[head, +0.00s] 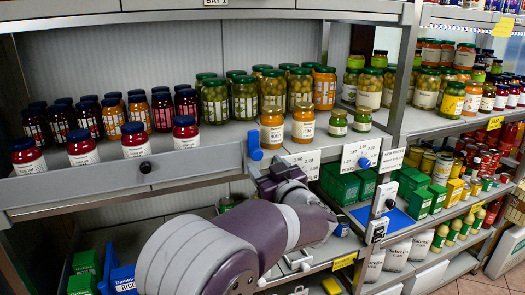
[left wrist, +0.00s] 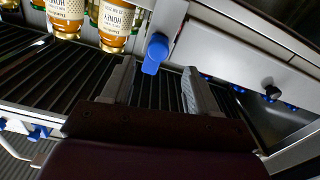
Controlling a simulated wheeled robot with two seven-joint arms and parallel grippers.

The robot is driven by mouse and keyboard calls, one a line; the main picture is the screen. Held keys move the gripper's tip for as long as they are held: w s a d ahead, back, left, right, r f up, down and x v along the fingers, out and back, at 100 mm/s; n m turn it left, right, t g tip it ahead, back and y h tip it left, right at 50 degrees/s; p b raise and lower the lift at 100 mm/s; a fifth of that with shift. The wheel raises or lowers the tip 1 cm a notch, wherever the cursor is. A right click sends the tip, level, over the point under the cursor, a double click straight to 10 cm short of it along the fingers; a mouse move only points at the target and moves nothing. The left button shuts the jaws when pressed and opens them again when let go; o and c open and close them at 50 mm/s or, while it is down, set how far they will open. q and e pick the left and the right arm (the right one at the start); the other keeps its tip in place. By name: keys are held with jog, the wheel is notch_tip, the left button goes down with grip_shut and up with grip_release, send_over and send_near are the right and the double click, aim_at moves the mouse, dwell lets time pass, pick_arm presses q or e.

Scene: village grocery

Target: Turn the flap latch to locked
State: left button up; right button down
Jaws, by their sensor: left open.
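In the left wrist view the blue latch (left wrist: 155,54) shows just beyond and between my fingertips. My left gripper (head: 268,175) is below and slightly right of the latch in the head view. Its jaws (left wrist: 158,68) are open and nothing is between them. I cannot tell whether the fingers touch the latch. The latch's lock marking is not readable. My right gripper is in neither view.
Honey jars (head: 272,130) stand right behind the rail near the latch. Red-filled jars (head: 134,140) stand further left, and a black knob (head: 145,167) is on the rail. A blue dial (head: 364,162) is on a white plate to the right.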

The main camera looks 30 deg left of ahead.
aim_at(258, 157)
pick_arm(q)
jog(key=x, duration=0.3)
jog(key=p+x, duration=0.1)
jog(key=x, duration=0.2)
jog(key=shift+w+d+f, duration=0.1)
jog(key=shift+w, duration=0.25)
jog(key=shift+a, duration=0.45)
jog(key=shift+w, duration=0.25)
jog(key=shift+c, duration=0.2)
jog(key=c, duration=1)
